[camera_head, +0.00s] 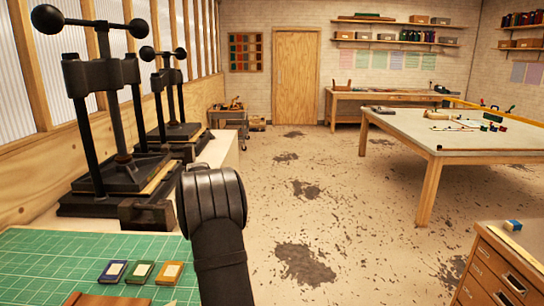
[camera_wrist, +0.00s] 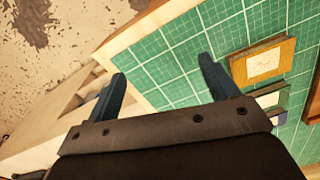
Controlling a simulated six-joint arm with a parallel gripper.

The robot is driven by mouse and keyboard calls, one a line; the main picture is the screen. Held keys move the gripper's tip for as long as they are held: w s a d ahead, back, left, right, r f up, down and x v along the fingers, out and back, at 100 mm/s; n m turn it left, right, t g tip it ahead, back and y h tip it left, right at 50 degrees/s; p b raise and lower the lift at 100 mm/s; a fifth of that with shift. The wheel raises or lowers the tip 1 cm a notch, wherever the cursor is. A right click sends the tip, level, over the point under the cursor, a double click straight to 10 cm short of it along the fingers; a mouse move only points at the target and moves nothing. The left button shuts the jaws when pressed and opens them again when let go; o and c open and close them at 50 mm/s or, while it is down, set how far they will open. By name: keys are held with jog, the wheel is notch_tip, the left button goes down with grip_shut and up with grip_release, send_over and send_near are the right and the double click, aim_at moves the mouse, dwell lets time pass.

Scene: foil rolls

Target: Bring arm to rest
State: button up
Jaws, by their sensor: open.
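My gripper (camera_wrist: 163,77) shows in the wrist view with its two blue fingers spread wide and nothing between them. It is above the edge of the bench, over the green cutting mat (camera_wrist: 177,55). In the head view my dark arm rises at the lower middle, beside the mat (camera_head: 60,262), and the gripper itself is hidden there. Three small framed pieces lie in a row on the mat: a blue one (camera_head: 112,271), a green one (camera_head: 140,272) and an orange one (camera_head: 168,273). The orange one (camera_wrist: 262,61) is right of the fingers in the wrist view.
Two black screw presses (camera_head: 105,120) stand on the bench behind the mat. A brown piece (camera_head: 105,299) lies at the near edge. A drawer cabinet (camera_head: 500,270) is at lower right, and a large table (camera_head: 460,135) stands behind it. The speckled floor between is clear.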

jog(key=shift+w+d+f, duration=0.1)
jog(key=shift+w+d, duration=0.3)
jog(key=shift+d, duration=0.2)
jog(key=shift+w+d+f, duration=0.1)
jog(key=shift+w+d, duration=0.3)
jog(key=shift+d, duration=0.2)
jog(key=shift+c, duration=0.2)
dwell(1.2)
